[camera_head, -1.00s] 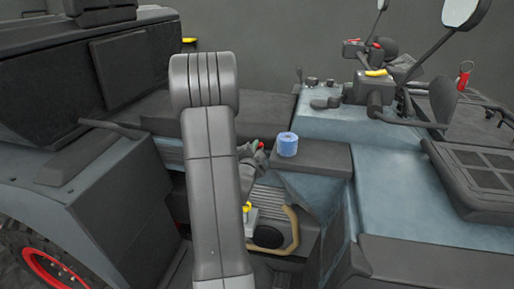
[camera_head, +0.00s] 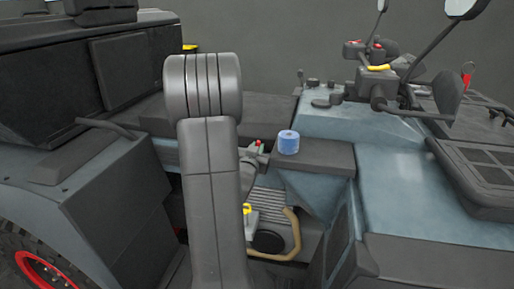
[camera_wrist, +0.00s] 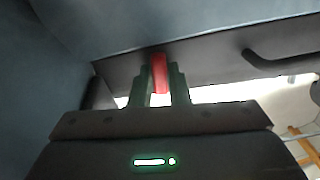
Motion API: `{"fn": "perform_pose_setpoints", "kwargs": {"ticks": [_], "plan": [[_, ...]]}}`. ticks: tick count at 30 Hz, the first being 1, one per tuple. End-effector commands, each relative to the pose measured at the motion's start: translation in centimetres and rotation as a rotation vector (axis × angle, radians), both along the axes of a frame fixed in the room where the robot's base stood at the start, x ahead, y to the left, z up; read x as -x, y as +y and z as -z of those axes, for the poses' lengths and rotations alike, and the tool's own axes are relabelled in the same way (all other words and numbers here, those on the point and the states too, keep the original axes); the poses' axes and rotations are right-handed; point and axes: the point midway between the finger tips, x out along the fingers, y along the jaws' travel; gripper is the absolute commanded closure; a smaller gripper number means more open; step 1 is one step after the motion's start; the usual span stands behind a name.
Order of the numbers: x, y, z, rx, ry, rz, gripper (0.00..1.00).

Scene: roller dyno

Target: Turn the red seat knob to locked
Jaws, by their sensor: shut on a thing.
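In the wrist view, the red seat knob (camera_wrist: 159,74) sits between the two fingers of my gripper (camera_wrist: 160,88), which is shut on it. The knob stands out from a dark panel under the seat. I cannot read any locked mark on the knob.
Below are a yellow-topped part (camera_head: 247,209) and a tan curved hose (camera_head: 293,232). Handlebars (camera_head: 378,85) and mirrors rise at the right. A dark handle (camera_wrist: 275,62) shows in the wrist view.

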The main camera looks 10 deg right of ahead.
Motion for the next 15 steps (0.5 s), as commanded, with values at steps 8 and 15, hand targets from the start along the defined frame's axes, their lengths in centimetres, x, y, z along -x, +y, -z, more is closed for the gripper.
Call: {"fn": "perform_pose_setpoints", "kwargs": {"ticks": [8,15], "plan": [[-0.06,0.07,-0.14,0.114,0.045,-0.002,1.00],[-0.07,0.08,-0.14,0.151,0.059,-0.002,1.00]]}}
